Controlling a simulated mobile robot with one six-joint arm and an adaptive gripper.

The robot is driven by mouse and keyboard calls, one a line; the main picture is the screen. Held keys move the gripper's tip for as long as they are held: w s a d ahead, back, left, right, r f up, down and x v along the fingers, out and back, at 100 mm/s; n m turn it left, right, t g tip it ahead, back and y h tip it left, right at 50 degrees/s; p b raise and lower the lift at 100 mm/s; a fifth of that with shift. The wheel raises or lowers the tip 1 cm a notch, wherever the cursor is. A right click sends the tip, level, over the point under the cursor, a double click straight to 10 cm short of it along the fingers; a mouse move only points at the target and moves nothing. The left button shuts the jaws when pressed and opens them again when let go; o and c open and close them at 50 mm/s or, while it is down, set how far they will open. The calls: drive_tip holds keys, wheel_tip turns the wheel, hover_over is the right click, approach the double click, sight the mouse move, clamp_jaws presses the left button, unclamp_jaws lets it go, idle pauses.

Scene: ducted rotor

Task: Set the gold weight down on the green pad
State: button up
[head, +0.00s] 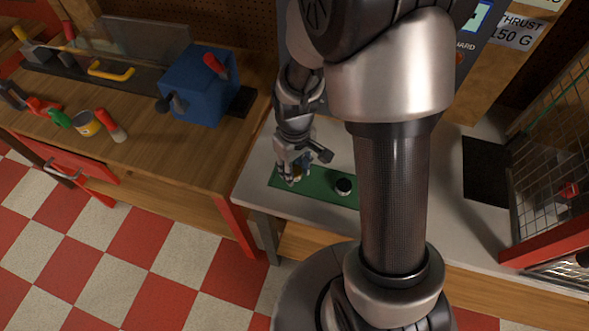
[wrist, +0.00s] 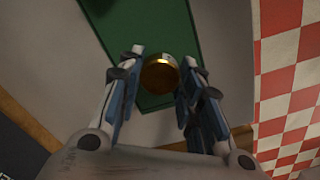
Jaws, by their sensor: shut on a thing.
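My gripper (head: 289,180) reaches down over the left end of the green pad (head: 318,191) in the head view. In the wrist view, my gripper (wrist: 163,60) has its two fingers on either side of the gold weight (wrist: 160,76), shut on it near the tips. In the head view the gold weight is mostly hidden by the fingers. I cannot tell whether it touches the pad or hangs just above it.
A blue vise (head: 200,85) and hand tools sit on the wooden bench (head: 145,150) at left. A mesh cage (head: 555,150) stands at right.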

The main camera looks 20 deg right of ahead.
drive_tip(key=shift+f, duration=0.15)
drive_tip(key=o, duration=1.2)
wheel_tip(320, 180, up, 12)
drive_tip(key=p, duration=0.4)
wheel_tip(320, 180, up, 11)
drive_tip(key=m+t, duration=0.2)
hover_over(295, 171)
drive_tip(key=s, duration=0.6)
drive_tip(key=s+r+t, duration=0.1)
drive_tip(key=s+r, duration=0.1)
drive_tip(key=s, duration=0.1)
drive_tip(key=s+r+m, duration=0.1)
drive_tip(key=s, duration=0.2)
drive_tip(key=s+r+m+t, duration=0.1)
drive_tip(key=s+r, duration=0.1)
drive_tip(key=s, duration=0.1)
drive_tip(key=shift+s+r+t, duration=0.15)
drive_tip(key=shift+r+t, duration=0.15)
